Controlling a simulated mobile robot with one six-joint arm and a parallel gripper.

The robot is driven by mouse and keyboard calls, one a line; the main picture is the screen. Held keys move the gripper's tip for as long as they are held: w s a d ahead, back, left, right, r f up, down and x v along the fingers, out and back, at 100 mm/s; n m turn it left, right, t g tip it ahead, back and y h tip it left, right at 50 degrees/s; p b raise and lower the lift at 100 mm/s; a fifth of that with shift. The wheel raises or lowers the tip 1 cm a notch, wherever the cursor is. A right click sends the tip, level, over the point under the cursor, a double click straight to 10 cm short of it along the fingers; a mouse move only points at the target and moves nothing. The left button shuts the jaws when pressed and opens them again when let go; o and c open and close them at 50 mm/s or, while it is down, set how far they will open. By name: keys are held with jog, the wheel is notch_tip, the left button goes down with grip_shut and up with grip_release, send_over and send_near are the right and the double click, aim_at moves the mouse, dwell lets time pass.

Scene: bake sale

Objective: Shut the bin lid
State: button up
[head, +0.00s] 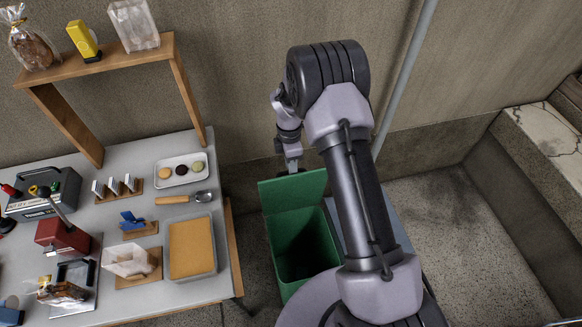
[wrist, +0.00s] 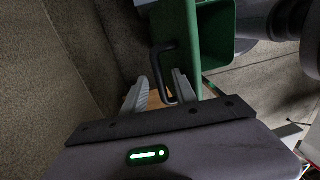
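The green bin (head: 303,250) stands on the floor to the right of the table, and its dark inside shows. Its green lid (head: 293,190) stands raised at the back, so the bin is open. In the wrist view the bin (wrist: 216,35) is at the top, with a black handle (wrist: 168,70) beside it. My gripper (head: 292,168) is just behind the raised lid; the lid hides its fingertips in the head view. In the wrist view my gripper (wrist: 160,84) is open, its fingers apart, with the handle's lower end between them. I cannot tell whether they touch it.
The table (head: 140,205) on the left holds a tray of macarons (head: 181,170), a scoop (head: 184,198) and a baking pan (head: 192,246). A wooden shelf (head: 100,60) stands at its back. A wall is close behind the bin. The floor at right (head: 450,220) is clear.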

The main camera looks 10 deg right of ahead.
grip_shut()
dwell(1.4)
